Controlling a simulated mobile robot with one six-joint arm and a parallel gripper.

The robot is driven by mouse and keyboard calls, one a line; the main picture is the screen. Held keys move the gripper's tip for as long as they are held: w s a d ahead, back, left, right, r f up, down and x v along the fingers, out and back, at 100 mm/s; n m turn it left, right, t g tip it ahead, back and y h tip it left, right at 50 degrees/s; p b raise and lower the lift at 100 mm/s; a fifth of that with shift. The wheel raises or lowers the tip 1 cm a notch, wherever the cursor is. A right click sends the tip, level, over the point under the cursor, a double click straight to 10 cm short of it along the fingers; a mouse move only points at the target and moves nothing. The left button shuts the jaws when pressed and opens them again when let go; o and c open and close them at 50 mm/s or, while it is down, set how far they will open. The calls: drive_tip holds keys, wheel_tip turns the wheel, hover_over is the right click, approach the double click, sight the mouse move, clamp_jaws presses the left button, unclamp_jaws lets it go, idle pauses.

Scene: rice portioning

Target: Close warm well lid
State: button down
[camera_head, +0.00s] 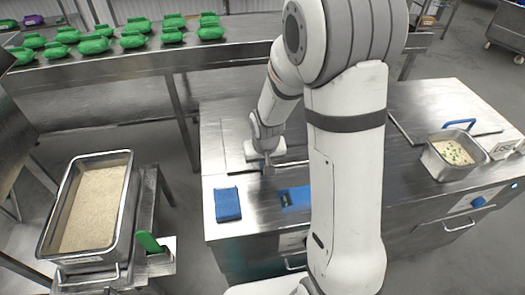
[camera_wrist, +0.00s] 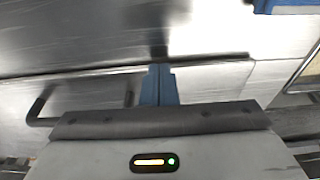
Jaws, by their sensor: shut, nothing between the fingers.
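My gripper (camera_head: 268,170) is low over the steel counter (camera_head: 215,165), left of my arm's large links. Its blue fingers (camera_wrist: 160,84) are together and empty in the wrist view, just above or against the steel. I cannot tell whether they touch it. A flat steel panel with a straight edge lies under and behind the gripper; I cannot tell for sure whether it is the warm well lid. A dark bar-shaped handle (camera_wrist: 40,104) shows at left in the wrist view. My arm hides the counter's middle.
A blue block (camera_head: 228,204) and a blue-topped item (camera_head: 296,198) are near the counter's front edge. A steel pan of food (camera_head: 438,170) stands at right, near a blue handle (camera_head: 460,123). A deep rice pan (camera_head: 126,215) is at left. Green packs (camera_head: 132,40) line the back table.

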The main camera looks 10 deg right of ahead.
drive_tip(key=shift+s+f, duration=0.35)
drive_tip(key=r+p, duration=0.1)
drive_tip(key=r, duration=0.1)
drive_tip(key=r+p, duration=0.2)
drive_tip(key=r, duration=0.1)
drive_tip(key=shift+w+r, duration=0.25)
drive_tip(key=shift+r, duration=0.05)
drive_tip(key=s+b+v, duration=0.1)
drive_tip(key=v, duration=0.8)
drive_tip(key=shift+s+f, duration=0.2)
drive_tip(key=shift+s, duration=0.15)
drive_tip(key=s+d+r, duration=0.2)
drive_tip(key=s+r, duration=0.1)
drive_tip(key=s, duration=0.4)
drive_tip(key=s+d+r, duration=0.2)
drive_tip(key=s+r, duration=0.2)
drive_tip(key=s, duration=0.3)
drive_tip(key=shift+s+r+t, duration=0.3)
drive_tip(key=shift+s, duration=0.1)
